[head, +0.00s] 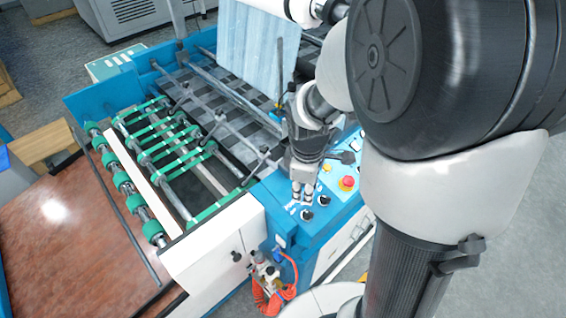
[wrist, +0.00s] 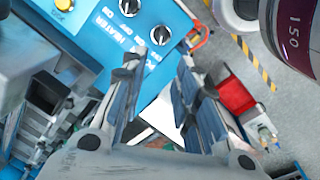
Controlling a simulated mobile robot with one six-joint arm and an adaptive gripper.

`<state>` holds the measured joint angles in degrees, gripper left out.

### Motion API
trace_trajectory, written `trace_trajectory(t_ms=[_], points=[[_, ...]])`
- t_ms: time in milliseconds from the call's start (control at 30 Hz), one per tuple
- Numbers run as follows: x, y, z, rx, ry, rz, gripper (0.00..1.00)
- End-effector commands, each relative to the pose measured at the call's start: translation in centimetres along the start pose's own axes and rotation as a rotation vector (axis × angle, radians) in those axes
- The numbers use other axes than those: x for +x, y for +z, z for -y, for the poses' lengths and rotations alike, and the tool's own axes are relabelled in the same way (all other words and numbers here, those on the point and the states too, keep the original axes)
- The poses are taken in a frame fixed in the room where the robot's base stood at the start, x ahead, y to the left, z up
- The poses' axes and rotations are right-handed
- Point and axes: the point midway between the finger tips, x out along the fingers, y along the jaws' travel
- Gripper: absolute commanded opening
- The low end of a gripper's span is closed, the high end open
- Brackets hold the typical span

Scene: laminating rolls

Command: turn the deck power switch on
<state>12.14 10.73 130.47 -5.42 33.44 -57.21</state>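The blue control panel (head: 333,205) carries two black rotary knobs near its front end. In the wrist view, one knob (wrist: 160,34) lies just beyond my fingertips, beside a partly hidden label that seems to start with "PO". The other knob (wrist: 130,6) sits further up, near the label "HEATER". In the head view, the knobs show as a front one (head: 307,214) and one to its right (head: 323,200). My gripper (head: 302,197) points down at the panel close to these knobs. Its two fingers (wrist: 162,62) are apart with nothing between them. Contact with a knob cannot be told.
A red emergency button (head: 347,183) stands on the panel behind the knobs. Green-banded rollers (head: 165,165) and a brown table (head: 70,225) lie left. An orange coiled hose (head: 272,295) hangs below the panel. Grey floor (head: 500,240) is open at right.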

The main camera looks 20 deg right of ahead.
Motion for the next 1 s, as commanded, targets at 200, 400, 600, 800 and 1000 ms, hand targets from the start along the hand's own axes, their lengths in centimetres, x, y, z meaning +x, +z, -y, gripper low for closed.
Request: trace_trajectory(t_ms=[200,400,600,800,1000], points=[[5.3,0.1,0.1,0.001,-0.005,0.002,0.28],[9.2,0.1,0.1,0.002,-0.003,0.002,0.28],[11.3,0.0,0.1,0.002,-0.002,0.0,0.28],[11.9,0.0,0.0,0.001,0.0,-0.001,0.28],[11.8,0.0,0.0,0.002,0.0,-0.001,0.28]])
